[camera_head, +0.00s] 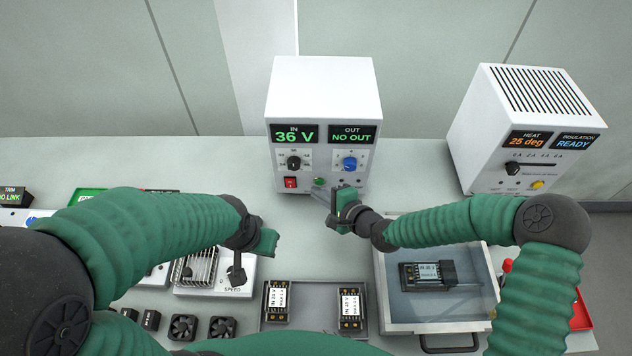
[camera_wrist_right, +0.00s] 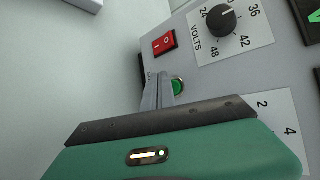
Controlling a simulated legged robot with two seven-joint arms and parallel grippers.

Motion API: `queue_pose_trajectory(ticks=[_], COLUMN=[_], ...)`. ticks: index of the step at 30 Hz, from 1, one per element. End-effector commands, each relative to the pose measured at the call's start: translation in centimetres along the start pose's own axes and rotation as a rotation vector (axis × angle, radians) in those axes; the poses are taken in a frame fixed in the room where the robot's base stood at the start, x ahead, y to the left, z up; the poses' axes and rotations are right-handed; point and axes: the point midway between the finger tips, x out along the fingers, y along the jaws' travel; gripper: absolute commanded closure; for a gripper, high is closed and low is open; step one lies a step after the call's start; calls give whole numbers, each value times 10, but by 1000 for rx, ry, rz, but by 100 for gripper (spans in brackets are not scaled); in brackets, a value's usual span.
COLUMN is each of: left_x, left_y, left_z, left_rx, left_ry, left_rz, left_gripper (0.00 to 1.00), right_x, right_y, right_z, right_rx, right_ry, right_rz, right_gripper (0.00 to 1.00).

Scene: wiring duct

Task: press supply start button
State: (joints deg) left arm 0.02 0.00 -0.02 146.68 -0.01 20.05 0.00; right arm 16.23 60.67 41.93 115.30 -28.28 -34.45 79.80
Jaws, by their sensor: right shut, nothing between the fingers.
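The supply (camera_head: 323,95) is a white box at the back middle, its displays reading IN 36 V and OUT NO OUT. Its green button (camera_head: 319,181) sits low on the front, right of a red rocker switch (camera_head: 290,182). My right gripper (camera_head: 318,193) is shut and empty, fingertips close to the green button. In the right wrist view the shut fingers (camera_wrist_right: 157,92) partly overlap the green button (camera_wrist_right: 178,86); I cannot tell whether they touch it. My left gripper (camera_head: 267,242) hangs over the table at the left; its fingers are not clear.
A heater box (camera_head: 525,130) reading 25 deg and READY stands at right. A grey tray (camera_head: 313,292) with two modules, fans (camera_head: 222,327) and a speed unit (camera_head: 205,275) fill the front. Table around the supply is clear.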

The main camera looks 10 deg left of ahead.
Motion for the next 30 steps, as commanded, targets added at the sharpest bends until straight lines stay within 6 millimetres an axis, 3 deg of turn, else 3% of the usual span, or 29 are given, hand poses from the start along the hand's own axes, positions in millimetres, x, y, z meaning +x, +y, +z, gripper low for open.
queue_pose_trajectory(ticks=[30], left_x=[0], left_y=[0], left_z=[0], left_rx=[1], left_ry=[0], left_rz=[0], left_gripper=[100], right_x=[6], right_y=[-6], right_z=[-7], right_rx=[0], right_ry=[0], right_rz=[0], right_gripper=[100])
